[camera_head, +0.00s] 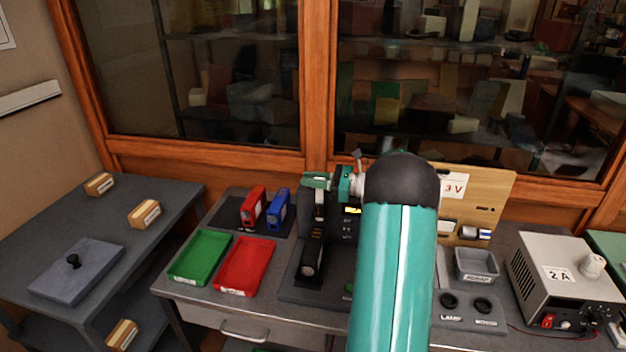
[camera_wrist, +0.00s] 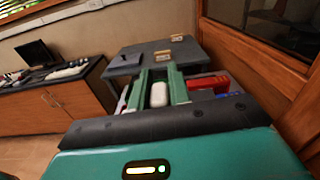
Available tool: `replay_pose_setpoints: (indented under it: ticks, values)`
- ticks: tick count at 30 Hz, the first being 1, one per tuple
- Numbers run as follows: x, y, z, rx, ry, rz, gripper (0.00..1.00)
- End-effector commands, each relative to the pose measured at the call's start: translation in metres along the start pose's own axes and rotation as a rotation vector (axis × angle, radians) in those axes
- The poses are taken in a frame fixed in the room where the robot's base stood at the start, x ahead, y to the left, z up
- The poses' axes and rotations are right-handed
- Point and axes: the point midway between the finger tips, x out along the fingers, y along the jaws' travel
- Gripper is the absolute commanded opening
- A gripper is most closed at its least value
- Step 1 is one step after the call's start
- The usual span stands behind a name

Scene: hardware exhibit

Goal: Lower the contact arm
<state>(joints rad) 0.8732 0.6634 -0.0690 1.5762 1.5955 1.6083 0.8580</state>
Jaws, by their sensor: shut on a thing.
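The contact arm (camera_head: 319,215) stands raised on a dark base at the middle of the bench in the head view. My gripper (camera_head: 318,181), with green fingers, is at its top end, reaching in from the right. In the wrist view my gripper (camera_wrist: 160,88) has its two green fingers around a pale, rounded piece (camera_wrist: 158,95), which looks like the end of the contact arm. The fingers are shut on it. My teal arm hides part of the device to the right of the contact arm.
A green tray (camera_head: 201,256) and a red tray (camera_head: 245,265) lie left of the device. Red (camera_head: 252,207) and blue (camera_head: 278,209) blocks stand behind them. A grey bin (camera_head: 477,265) and a power supply (camera_head: 560,280) are at right. A glass cabinet (camera_head: 318,90) closes off the back.

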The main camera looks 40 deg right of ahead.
Motion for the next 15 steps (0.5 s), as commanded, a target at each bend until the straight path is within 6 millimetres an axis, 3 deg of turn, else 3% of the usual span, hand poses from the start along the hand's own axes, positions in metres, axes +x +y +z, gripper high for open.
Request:
replay_pose_setpoints:
  ticks: [8, 15]
  values:
    - [-0.002, 0.014, 0.000, -0.097, 0.000, -0.004, 0.00]
    - [-0.002, 0.039, -0.006, -0.278, 0.001, -0.002, 0.00]
